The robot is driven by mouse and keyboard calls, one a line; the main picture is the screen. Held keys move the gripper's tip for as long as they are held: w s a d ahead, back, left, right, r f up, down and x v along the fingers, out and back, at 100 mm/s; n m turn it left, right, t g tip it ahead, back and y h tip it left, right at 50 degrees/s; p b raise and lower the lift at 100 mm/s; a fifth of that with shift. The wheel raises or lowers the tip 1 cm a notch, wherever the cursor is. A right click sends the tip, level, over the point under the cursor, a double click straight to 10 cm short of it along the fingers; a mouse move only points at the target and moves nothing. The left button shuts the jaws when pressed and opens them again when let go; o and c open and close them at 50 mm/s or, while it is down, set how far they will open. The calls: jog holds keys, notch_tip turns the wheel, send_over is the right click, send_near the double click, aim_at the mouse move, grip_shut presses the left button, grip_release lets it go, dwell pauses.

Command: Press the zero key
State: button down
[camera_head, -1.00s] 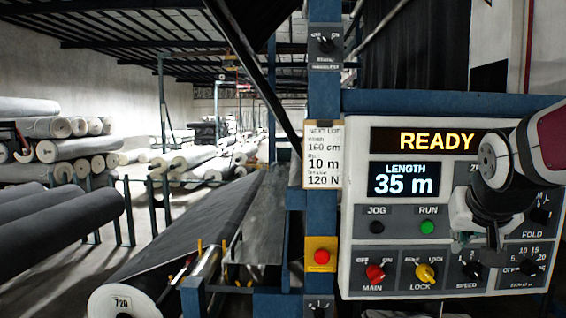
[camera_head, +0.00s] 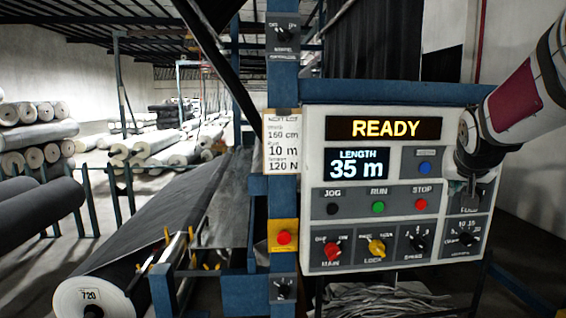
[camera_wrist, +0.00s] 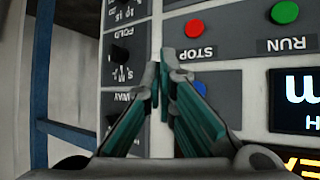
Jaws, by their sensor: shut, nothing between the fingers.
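The control panel (camera_head: 312,200) shows READY and a length of 35 m on its displays. A blue button (camera_head: 424,168) sits right of the length display, under a small label that I cannot read; this seems to be the zero key. In the wrist view the blue button (camera_wrist: 201,88) is partly hidden behind my fingers. My gripper (camera_wrist: 163,68) is shut and empty, its tips in front of the panel near the border between the button area and the dial column. In the head view my gripper (camera_head: 472,186) is right of the blue button, apart from it.
Below are the black JOG button (camera_head: 333,208), green RUN button (camera_head: 378,208) and red STOP button (camera_head: 420,204). The red MAIN switch (camera_head: 332,249), yellow LOCK switch (camera_head: 377,248) and black SPEED dial (camera_head: 419,244) sit lower. A red button on yellow (camera_head: 284,237) is left of the panel.

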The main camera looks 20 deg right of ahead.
jog(key=shift+w+d+b, duration=0.3)
jog(key=shift+w+b, duration=0.1)
jog(key=shift+w, duration=0.85)
jog(key=shift+w+d+b, duration=0.25)
jog(key=shift+w+b, duration=0.2)
jog(key=shift+w, duration=0.85)
jog(key=shift+w+d+b, duration=0.3)
jog(key=shift+w+b, duration=0.1)
jog(key=shift+w, duration=0.85)
jog(key=shift+w, duration=0.1)
jog(key=shift+w+d, duration=0.1)
jog(key=shift+w, duration=0.2)
jog(key=shift+w+d+b, duration=0.1)
jog(key=shift+w+b, duration=0.3)
jog(key=shift+w, duration=0.05)
jog(key=shift+s, duration=0.2)
jog(key=shift+s+a, duration=0.2)
jog(key=shift+s, duration=0.45)
jog(key=s+p, duration=0.1)
jog(key=s, duration=0.1)
jog(key=s+a, duration=0.1)
jog(key=s, duration=0.2)
jog(key=shift+a+p, duration=0.1)
jog(key=shift+p, duration=0.3)
